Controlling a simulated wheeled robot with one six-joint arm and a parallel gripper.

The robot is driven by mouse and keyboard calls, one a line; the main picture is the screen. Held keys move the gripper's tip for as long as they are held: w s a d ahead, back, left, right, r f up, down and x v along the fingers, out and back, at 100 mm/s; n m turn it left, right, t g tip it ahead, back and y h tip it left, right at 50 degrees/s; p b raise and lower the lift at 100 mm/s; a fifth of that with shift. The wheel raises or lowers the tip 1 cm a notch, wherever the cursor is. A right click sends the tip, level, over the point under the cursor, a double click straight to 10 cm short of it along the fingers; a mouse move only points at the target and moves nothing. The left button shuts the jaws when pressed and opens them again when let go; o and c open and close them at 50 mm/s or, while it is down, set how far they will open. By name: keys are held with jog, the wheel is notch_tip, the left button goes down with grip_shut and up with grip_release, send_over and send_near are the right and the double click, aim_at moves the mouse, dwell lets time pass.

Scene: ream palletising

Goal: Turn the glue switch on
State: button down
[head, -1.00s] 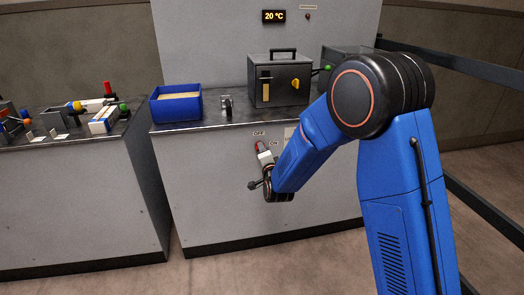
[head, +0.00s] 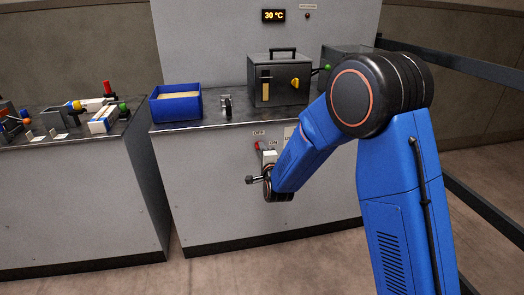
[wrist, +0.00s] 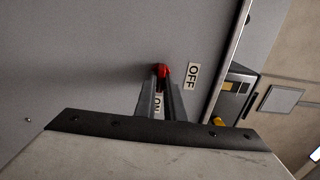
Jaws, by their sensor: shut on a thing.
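The glue switch's red handle (head: 257,146) is on the front panel of the grey cabinet, below the OFF label (head: 258,133) and beside the ON label (head: 272,142). In the wrist view its red tip (wrist: 162,70) shows between the fingers of my gripper (wrist: 161,80). The OFF label (wrist: 192,76) is to the right there; the ON label (wrist: 157,103) shows between the fingers. My gripper (head: 260,148) is shut on the handle. The fingers hide much of the lever, and I cannot tell its exact angle.
A display (head: 273,16) above the cabinet reads 30 °C. A dark heater box (head: 279,80) with a yellow knob (head: 295,83) and a blue bin (head: 176,104) stand on the cabinet top. A second bench (head: 80,200) stands to the left. A dark rail (head: 460,70) runs at the right.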

jog(key=shift+f, duration=0.1)
jog(key=c, duration=1.8)
grip_release()
jog(key=shift+c, duration=0.2)
jog(key=v, duration=1.7)
jog(key=shift+s, duration=0.2)
jog(key=shift+d, duration=0.15)
